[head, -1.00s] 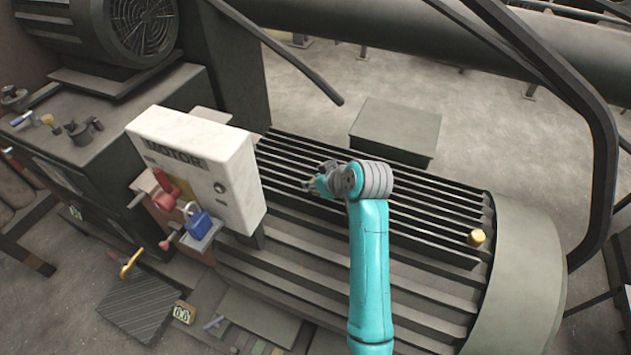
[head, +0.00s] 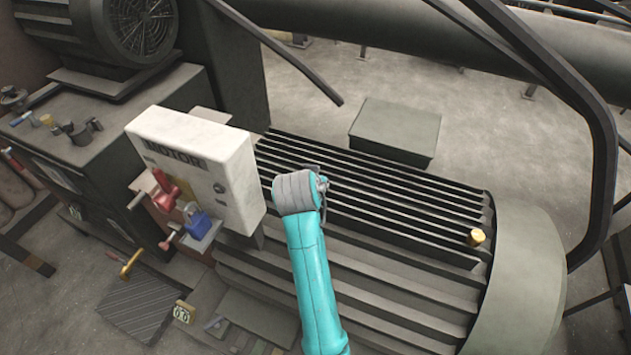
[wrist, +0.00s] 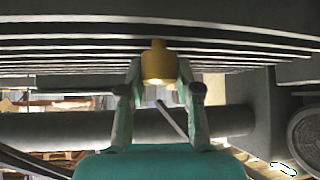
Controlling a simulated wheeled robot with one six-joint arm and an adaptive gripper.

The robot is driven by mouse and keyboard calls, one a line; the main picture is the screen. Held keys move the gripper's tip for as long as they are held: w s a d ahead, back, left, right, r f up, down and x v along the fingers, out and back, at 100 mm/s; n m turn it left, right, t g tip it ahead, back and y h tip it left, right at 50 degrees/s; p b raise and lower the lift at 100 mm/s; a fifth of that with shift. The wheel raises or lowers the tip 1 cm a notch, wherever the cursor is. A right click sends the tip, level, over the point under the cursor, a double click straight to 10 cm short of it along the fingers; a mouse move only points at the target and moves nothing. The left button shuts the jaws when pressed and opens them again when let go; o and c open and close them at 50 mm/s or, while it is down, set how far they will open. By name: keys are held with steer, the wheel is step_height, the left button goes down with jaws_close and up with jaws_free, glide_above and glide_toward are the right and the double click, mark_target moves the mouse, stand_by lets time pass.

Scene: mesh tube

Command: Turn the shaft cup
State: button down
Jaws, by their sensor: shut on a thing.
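In the wrist view a brass cup (wrist: 158,64) with a narrower top stands between the two teal fingers of my gripper (wrist: 159,72). My gripper is shut on it, with a finger on each side. The cup's narrow end points toward the dark ribs (wrist: 80,54); I cannot tell whether it is seated there. In the head view my arm's grey wrist joint hides the fingers and this cup. A second brass cup (head: 477,238) stands on the right end of the ribbed motor housing (head: 400,262), apart from my gripper.
A white MOTOR box (head: 205,165) with a red lever (head: 165,190) and blue padlock (head: 198,224) stands left of my arm. A dark bent rail (head: 590,120) arches at the right. A green box (head: 396,130) lies behind the housing.

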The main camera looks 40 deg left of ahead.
steer(key=shift+m+h, duration=0.4)
steer(key=shift+m, duration=0.2)
steer(key=c, duration=0.8)
jaws_free()
steer(key=v, duration=1.2)
steer(key=shift+s+a+f, duration=0.1)
steer(key=shift+s, duration=0.05)
